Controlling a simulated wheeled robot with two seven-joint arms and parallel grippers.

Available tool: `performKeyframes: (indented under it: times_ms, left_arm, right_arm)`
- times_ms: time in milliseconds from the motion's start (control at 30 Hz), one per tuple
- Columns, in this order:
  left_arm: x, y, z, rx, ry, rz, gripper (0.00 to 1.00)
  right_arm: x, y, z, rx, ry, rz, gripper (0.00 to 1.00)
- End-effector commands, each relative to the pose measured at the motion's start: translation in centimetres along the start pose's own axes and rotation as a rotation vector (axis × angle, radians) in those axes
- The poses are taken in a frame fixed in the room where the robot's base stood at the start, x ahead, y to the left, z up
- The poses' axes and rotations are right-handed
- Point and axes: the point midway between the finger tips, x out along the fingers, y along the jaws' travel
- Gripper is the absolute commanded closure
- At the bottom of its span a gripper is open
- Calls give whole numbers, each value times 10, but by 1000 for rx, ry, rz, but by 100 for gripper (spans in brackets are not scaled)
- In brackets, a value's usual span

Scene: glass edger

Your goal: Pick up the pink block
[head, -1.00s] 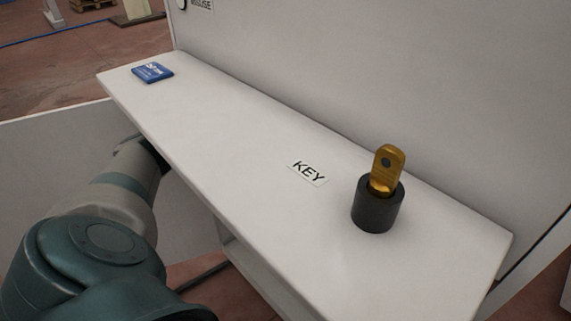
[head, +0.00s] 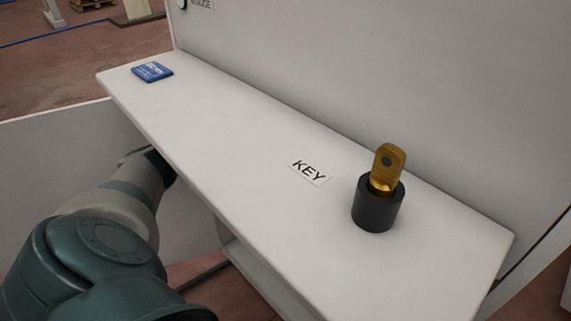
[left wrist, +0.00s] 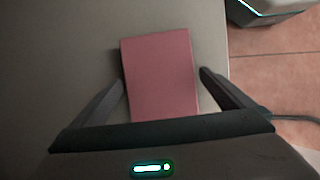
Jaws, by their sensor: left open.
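The pink block (left wrist: 160,75) shows in the left wrist view as a flat-faced rectangle on a grey surface (left wrist: 60,60). My left gripper (left wrist: 163,80) is open, with one finger on each side of the block's near part. A gap shows between the block and each finger; I cannot tell the height of the fingers over the surface. In the head view my left arm reaches under the white shelf's edge, and its gripper and the block are hidden there. My right gripper is in neither view.
The white shelf (head: 240,160) holds a blue flat item (head: 152,71), a KEY label (head: 308,172) and a gold key (head: 387,168) in a black round holder (head: 377,210). A tall white panel (head: 400,80) stands behind. Red floor (left wrist: 275,60) lies right of the grey surface.

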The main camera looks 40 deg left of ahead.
Motion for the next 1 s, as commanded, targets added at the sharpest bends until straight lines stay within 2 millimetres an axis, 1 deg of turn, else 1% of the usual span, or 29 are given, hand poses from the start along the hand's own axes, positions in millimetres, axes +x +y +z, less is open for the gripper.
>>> performKeyframes:
  times_ms: [67, 100, 167, 200, 233, 267, 533, 667, 767, 1000]
  left_arm:
    - [0, 0, 0, 0, 0, 0, 0]
    - [0, 0, 0, 0, 0, 0, 10]
    - [0, 0, 0, 0, 0, 0, 24]
    - [0, 0, 0, 0, 0, 0, 33]
    - [0, 0, 0, 0, 0, 0, 41]
    - [0, 0, 0, 0, 0, 0, 42]
    - [-1, 0, 0, 0, 0, 1, 42]
    - [-5, 0, 1, 0, 1, 1, 42]
    - [-11, 0, 3, 0, 2, 1, 42]
    - [-34, 1, 13, 1, 1, 3, 42]
  right_arm:
    - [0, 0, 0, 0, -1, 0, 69]
    - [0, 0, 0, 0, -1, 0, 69]
    - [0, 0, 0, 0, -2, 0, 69]
    - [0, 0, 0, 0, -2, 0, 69]
    - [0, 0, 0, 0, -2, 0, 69]
    - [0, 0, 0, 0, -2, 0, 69]
    - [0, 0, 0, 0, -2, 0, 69]
    - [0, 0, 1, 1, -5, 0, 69]
    - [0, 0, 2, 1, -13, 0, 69]
    - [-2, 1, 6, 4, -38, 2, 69]
